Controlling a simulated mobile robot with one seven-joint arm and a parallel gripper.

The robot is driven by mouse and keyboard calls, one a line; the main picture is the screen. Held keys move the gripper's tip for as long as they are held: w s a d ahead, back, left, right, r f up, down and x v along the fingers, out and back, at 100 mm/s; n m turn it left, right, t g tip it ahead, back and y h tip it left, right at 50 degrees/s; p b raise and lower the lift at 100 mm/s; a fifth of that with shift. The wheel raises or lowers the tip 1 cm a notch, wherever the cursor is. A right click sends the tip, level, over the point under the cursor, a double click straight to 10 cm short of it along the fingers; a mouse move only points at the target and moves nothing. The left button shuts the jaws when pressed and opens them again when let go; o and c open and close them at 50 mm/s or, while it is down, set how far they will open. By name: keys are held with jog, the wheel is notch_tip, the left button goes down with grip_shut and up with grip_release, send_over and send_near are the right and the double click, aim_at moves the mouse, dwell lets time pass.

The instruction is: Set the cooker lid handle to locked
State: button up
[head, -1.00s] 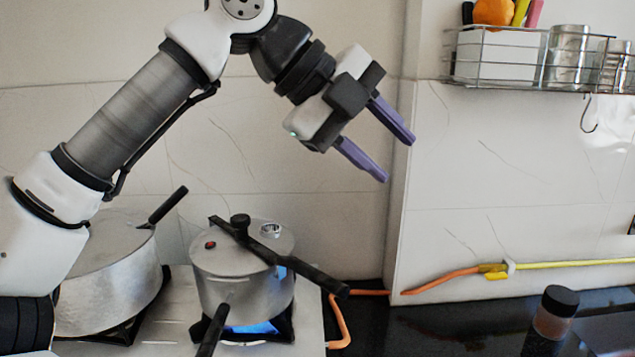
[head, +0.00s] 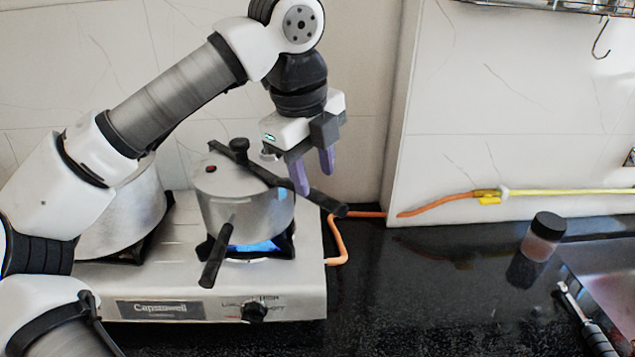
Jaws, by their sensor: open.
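The silver cooker (head: 222,208) stands on the stove's right burner. Its lid (head: 222,180) has a black knob and a long black lid handle (head: 330,203) that points right and toward the front. The cooker's body handle (head: 215,262) points toward the front, so the two handles are well apart in angle, not lined up. My gripper (head: 315,184) is open, with purple fingers pointing down at the lid handle's right part. The left finger covers part of the handle. I cannot tell whether either finger touches it.
A lit blue flame (head: 255,246) burns under the cooker on the steel stove (head: 180,285). A larger pot (head: 120,220) stands left, partly behind my arm. An orange hose (head: 338,245) runs behind and right. A jar (head: 541,238) stands on the black counter (head: 420,300), which has clear room.

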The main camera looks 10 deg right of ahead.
aim_at(319, 194)
jog(key=shift+w+d+f, duration=0.1)
jog(key=shift+d+f, duration=0.1)
jog(key=shift+f, duration=0.8)
jog(key=shift+w+d+f, duration=0.1)
jog(key=shift+d+f, duration=0.05)
jog(key=shift+f, duration=0.85)
jog(key=shift+c, duration=0.4)
grip_shut()
